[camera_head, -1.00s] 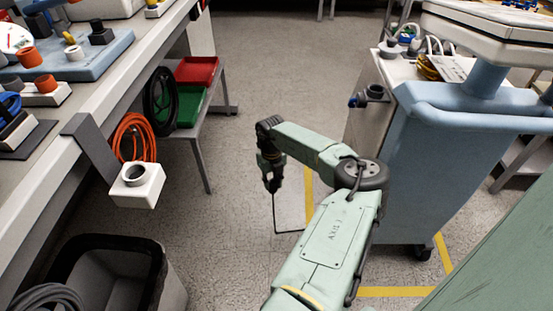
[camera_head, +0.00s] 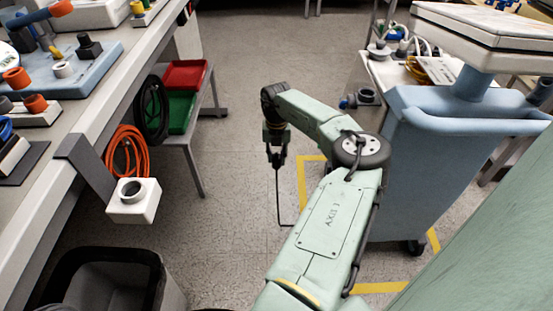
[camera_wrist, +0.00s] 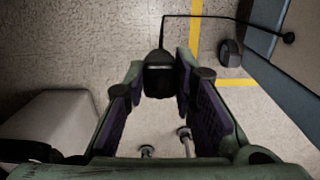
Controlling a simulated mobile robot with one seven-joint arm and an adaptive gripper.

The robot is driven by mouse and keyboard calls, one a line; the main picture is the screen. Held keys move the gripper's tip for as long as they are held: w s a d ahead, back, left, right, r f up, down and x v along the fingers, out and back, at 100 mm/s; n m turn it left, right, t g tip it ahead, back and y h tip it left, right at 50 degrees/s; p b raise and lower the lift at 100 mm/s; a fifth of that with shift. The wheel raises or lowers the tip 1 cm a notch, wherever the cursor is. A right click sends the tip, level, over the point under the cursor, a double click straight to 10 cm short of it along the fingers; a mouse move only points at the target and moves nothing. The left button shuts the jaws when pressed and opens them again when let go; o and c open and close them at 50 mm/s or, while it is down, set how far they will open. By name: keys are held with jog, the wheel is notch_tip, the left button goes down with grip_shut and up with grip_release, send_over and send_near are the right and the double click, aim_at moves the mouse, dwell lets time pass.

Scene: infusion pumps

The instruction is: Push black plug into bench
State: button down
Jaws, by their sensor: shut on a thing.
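My gripper (camera_head: 275,157) hangs over the open floor between the bench (camera_head: 90,110) and the blue cart. In the wrist view the black plug (camera_wrist: 160,76) sits between the finger pads, and my gripper is shut on it. On the bench's front edge, a bracket carries a white box (camera_head: 125,211) with a dark round opening facing up. The plug is to the right of this box and apart from it.
The blue cart (camera_head: 440,170) stands at the right. Under the bench are an orange cable coil (camera_head: 127,150), a green bin (camera_head: 184,111) and a red bin (camera_head: 186,74). A dark waste bin (camera_head: 110,262) stands below the white box. The floor between bench and cart is clear.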

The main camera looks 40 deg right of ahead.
notch_tip(320, 180, up, 40)
jog(key=p, duration=1.8)
jog(key=s+a+b, duration=0.1)
jog(key=s+a, duration=0.3)
jog(key=a, duration=1)
jog(key=s+a+b, duration=0.1)
jog(key=s+a, duration=0.3)
jog(key=a, duration=0.9)
jog(key=s+a+b, duration=0.1)
jog(key=s+a, duration=0.3)
jog(key=a, duration=1)
jog(key=shift+w+f+b, duration=0.15)
jog(key=shift+f+b, duration=1.2)
jog(key=shift+b, duration=0.35)
jog(key=shift+w+f+b, duration=0.1)
jog(key=shift+f+b, duration=1.25)
jog(key=shift+b, duration=0.35)
